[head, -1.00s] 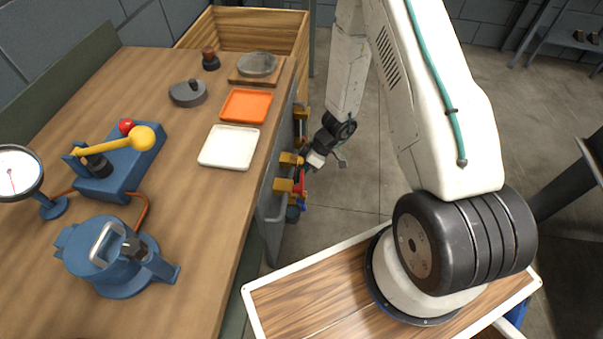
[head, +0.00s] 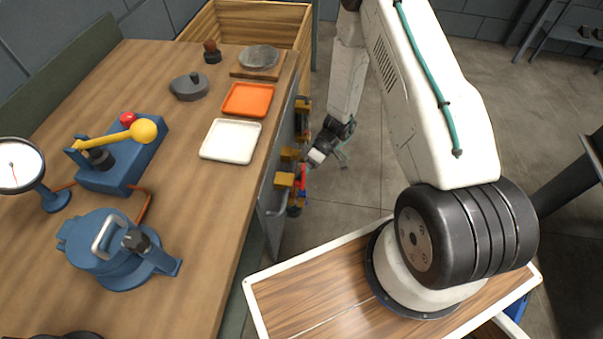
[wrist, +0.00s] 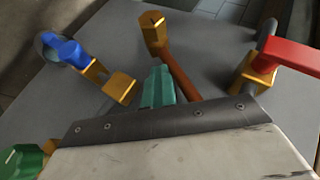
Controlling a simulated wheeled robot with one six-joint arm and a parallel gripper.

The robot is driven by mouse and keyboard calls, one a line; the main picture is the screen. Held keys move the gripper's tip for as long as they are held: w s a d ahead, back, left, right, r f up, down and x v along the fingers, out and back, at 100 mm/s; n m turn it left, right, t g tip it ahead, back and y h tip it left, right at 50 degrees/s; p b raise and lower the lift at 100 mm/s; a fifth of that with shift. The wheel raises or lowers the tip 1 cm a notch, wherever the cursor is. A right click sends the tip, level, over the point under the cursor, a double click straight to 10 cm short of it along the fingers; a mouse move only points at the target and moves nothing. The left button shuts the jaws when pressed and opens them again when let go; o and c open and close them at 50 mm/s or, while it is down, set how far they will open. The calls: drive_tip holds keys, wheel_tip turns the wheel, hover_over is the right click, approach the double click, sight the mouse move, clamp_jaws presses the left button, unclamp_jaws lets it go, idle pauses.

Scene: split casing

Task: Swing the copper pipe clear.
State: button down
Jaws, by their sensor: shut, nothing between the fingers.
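The copper pipe (wrist: 182,75) shows in the wrist view as a brown-red tube slanting down from a brass fitting (wrist: 154,32) on a grey panel (wrist: 215,40). My gripper (wrist: 159,68) has teal fingers, shut and empty, just left of the pipe. I cannot tell whether they touch it. The dark wrist edge hides the pipe's lower end. In the head view my wrist (head: 318,152) hangs beside the bench's side panel; the fingertips and this pipe are not clear there.
In the wrist view, a red lever (wrist: 292,53) on a brass valve is right, a blue-handled brass part (wrist: 115,84) left, a green part (wrist: 28,160) lower left. In the head view, the bench top (head: 180,230) holds a blue casing (head: 105,255); floor (head: 375,170) right of the panel is open.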

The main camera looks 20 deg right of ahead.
drive_tip(key=shift+s+a+r+m+g+y, duration=0.2)
drive_tip(key=shift+s+a+r+g+y, duration=0.15)
drive_tip(key=shift+s, duration=0.2)
drive_tip(key=shift+s+a+r+m+g+y, duration=0.2)
drive_tip(key=shift+s+a+g+y, duration=0.2)
drive_tip(key=shift+s+y, duration=0.1)
drive_tip(key=w+d, duration=0.6)
drive_tip(key=d, duration=0.4)
drive_tip(key=shift+d+r, duration=0.15)
drive_tip(key=shift+d, duration=0.2)
